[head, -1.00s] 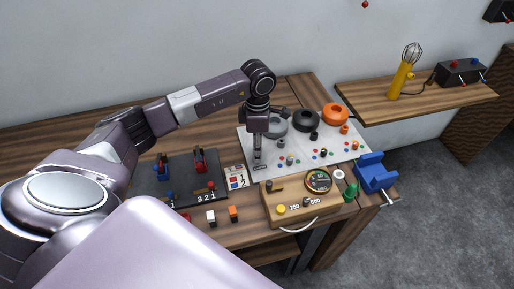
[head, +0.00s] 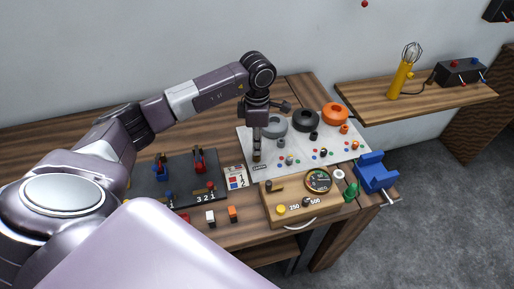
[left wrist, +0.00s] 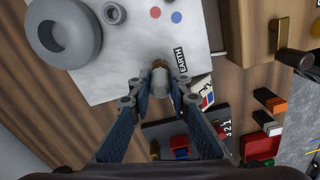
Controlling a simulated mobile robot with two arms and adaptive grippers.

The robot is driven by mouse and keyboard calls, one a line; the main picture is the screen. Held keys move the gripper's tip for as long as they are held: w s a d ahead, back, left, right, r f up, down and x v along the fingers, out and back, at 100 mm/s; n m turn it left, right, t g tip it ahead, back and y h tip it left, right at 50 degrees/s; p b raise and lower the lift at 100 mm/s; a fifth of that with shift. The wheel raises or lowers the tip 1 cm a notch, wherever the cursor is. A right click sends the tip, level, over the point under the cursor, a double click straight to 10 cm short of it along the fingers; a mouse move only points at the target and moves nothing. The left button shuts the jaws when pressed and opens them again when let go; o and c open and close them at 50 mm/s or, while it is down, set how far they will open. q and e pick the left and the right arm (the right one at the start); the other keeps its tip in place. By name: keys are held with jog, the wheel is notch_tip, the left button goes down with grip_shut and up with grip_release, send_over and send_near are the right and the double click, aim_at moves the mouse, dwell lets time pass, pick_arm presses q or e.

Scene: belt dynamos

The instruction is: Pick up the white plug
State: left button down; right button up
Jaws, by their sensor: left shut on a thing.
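My left gripper (head: 257,157) is above the left front part of the light grey board (head: 300,173), pointing down. A white block (head: 210,217) and an orange block (head: 233,213) stand at the table's front. My right gripper is not in view.
Grey, black and orange rings (head: 335,113) stand at the back of the board. A wooden meter box (head: 290,214) is in front of it, and a dark board (head: 180,178) with red and blue parts is to the left. A blue holder (head: 375,172) stands at the right.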

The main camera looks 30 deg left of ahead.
pick_arm(q)
notch_tip(320, 180, up, 18)
jog(key=b, duration=0.2)
jog(key=shift+r, duration=0.15)
